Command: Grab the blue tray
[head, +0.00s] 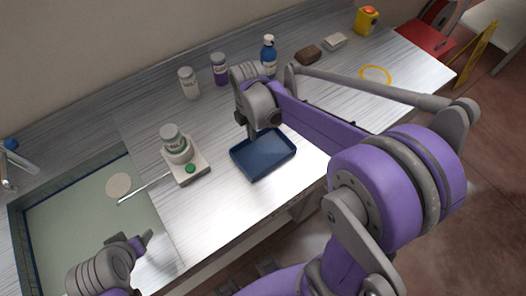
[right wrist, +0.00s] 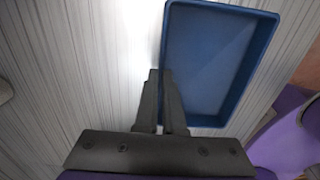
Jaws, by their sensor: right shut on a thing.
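The blue tray (head: 264,160) is a shallow, empty rectangular tray on the metal worktop in the head view. It also fills the upper right of the right wrist view (right wrist: 212,60). My right gripper (head: 252,136) is at the tray's far left edge, pointing down. In the right wrist view its two fingers (right wrist: 160,76) are close together, shut on the tray's side wall. The tray looks level; I cannot tell whether it is lifted. My left gripper (head: 147,238) is at the lower left, away from the tray; its finger opening is unclear.
A small scale-like device (head: 189,168) with a jar on it stands left of the tray. Jars and a blue bottle (head: 269,55) stand behind. A sunken basin (head: 85,220) is at left. A yellow ring (head: 376,75) lies at right. The front edge is close to the tray.

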